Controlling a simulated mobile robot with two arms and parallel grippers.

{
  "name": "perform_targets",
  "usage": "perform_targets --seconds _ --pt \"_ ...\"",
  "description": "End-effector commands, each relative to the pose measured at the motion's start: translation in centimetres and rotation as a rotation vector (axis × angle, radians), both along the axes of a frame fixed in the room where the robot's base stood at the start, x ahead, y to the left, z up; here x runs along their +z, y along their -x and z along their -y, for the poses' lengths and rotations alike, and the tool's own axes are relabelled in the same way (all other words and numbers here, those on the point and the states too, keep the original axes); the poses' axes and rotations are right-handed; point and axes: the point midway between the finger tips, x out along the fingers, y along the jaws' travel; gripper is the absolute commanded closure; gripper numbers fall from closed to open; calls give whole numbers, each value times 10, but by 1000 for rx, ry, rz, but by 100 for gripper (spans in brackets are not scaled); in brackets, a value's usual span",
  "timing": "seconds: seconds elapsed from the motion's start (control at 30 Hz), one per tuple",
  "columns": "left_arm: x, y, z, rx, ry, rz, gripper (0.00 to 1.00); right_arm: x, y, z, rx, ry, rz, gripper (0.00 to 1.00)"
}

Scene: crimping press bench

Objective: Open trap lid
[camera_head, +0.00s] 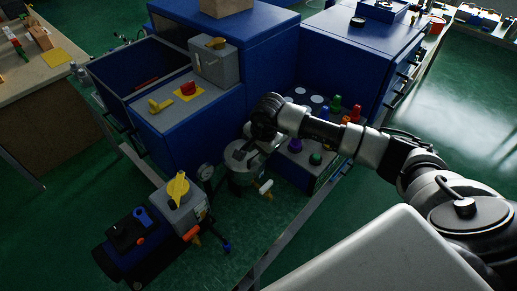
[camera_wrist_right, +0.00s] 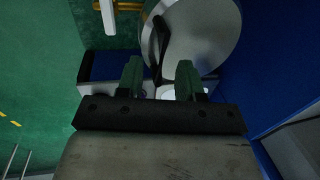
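The trap is a round silver pot (camera_head: 240,179) on the bench in the head view, with my right arm reaching over it from the right. In the right wrist view its round metal lid (camera_wrist_right: 205,35) fills the top middle and looks closed. A dark lever-like handle (camera_wrist_right: 160,38) runs along the lid towards my fingers. My right gripper (camera_wrist_right: 160,78) is open, its two green fingers apart on either side of the handle's near end. I see no contact with the handle. In the head view the right gripper (camera_head: 246,151) is partly hidden by its own wrist. My left gripper is out of view.
A blue press cabinet (camera_head: 190,128) with grey boxes stands behind and left. A pump with a yellow lever (camera_head: 178,187) stands front left, beside a round gauge (camera_head: 205,171). A panel with coloured knobs (camera_head: 296,146) is close on the right, under my arm.

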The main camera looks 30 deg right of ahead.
Motion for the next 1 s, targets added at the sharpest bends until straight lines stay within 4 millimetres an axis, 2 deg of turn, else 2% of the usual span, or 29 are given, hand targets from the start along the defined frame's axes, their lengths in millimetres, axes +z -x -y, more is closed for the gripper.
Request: perform_targets --seconds 0.03,0.23,0.67,1.0 --pt "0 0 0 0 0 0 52 0 0 0 0 0 0 71" --pt "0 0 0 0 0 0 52 0 0 0 0 0 0 100" --pt "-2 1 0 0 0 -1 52 3 -3 -1 0 7 -18 100" --pt "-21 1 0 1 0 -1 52 24 -21 -6 -1 44 -121 100"
